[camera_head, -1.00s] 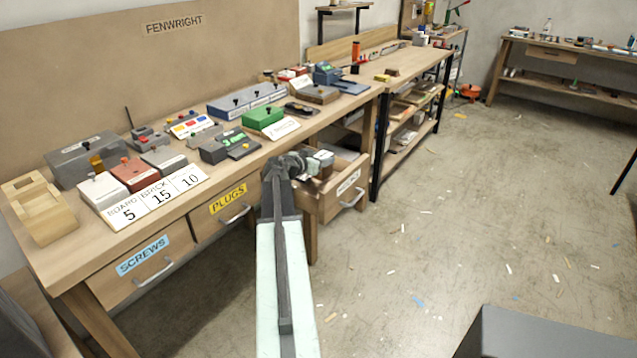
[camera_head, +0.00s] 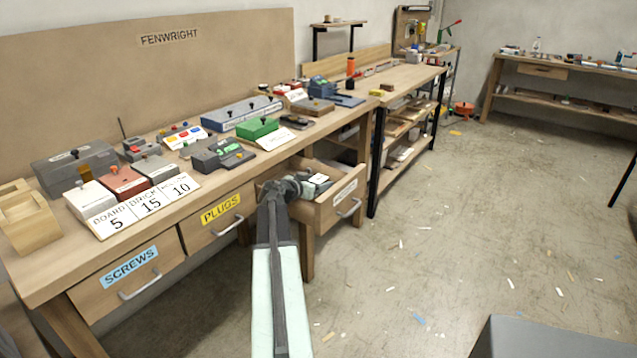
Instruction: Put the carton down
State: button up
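My gripper (camera_head: 305,184) is at the end of my arm, over and partly inside the open drawer (camera_head: 345,207) under the bench. My wrist hides most of the fingers, so I cannot tell whether they are open or shut. A small pale, grey-edged thing (camera_head: 319,179) shows just past the fingertips, at the drawer opening. It may be the carton, but it is too small and too covered to be sure. I cannot tell whether it is held or rests on the drawer floor.
The bench top (camera_head: 290,140) carries several boxes and switch units. The drawers marked SCREWS (camera_head: 131,266) and PLUGS (camera_head: 221,208) are shut. A second bench (camera_head: 410,77) stands beyond. The floor at right is mostly clear, with scraps.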

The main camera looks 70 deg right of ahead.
jog(key=shift+r, duration=0.1)
jog(key=shift+a+r+p, duration=0.2)
jog(key=shift+a+p, duration=0.05)
jog(key=shift+p, duration=0.1)
jog(key=p+v, duration=0.3)
jog(key=v, duration=0.8)
jog(key=shift+a, duration=0.2)
jog(key=shift+w, duration=0.15)
